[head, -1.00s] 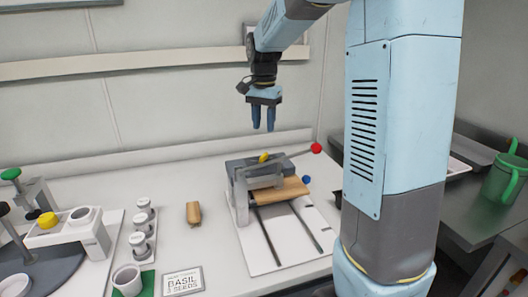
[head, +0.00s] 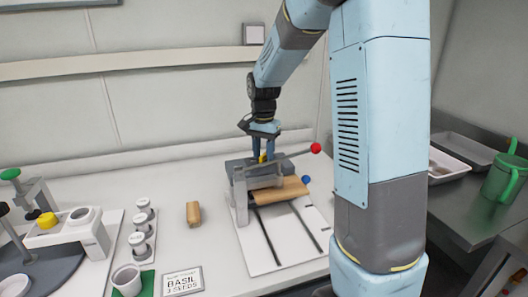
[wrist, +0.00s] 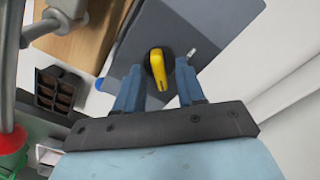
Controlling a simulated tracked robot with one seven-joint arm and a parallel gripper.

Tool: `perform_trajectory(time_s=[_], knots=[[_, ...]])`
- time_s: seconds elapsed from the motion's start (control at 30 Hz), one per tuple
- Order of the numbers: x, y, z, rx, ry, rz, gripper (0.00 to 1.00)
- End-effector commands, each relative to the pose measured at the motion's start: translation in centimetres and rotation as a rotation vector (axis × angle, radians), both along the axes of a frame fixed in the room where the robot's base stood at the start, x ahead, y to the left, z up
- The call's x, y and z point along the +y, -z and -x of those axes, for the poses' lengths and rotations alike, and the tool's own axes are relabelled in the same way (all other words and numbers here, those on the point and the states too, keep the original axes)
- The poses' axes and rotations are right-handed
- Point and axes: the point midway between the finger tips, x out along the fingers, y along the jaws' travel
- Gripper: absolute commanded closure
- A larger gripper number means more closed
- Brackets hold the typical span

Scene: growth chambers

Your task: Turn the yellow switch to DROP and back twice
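The yellow switch (wrist: 157,70) is a knob on a round black base on top of a grey device. In the wrist view it lies between the two blue fingers of my gripper (wrist: 158,88), which stand apart on either side of it with gaps. The head view shows my gripper (head: 262,155) pointing down over the device (head: 240,172), with a bit of the yellow switch (head: 262,159) between the fingers. A small white mark (wrist: 191,53) shows beside the knob; no lettering is readable.
A red-ball lever (head: 315,148) and a blue ball (head: 306,180) are at the device's right. Another wooden block (head: 193,214), white jars (head: 138,245) and a basil card (head: 183,281) stand to the left.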

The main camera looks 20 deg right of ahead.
Motion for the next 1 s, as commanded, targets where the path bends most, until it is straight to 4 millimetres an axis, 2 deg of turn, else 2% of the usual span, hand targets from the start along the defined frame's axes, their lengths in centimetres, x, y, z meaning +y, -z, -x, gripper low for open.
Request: perform_trajectory(time_s=[0.07, 0.43, 0.77, 1.0], knots=[[0.01, -0.02, -0.01, 0.0, 0.0, 0.0, 0.64], [0.01, -0.05, -0.01, 0.0, 0.0, 0.0, 1.0], [0.04, -0.07, -0.04, -0.001, -0.005, 0.0, 1.0], [0.04, -0.08, -0.05, -0.001, -0.073, 0.0, 1.0]])
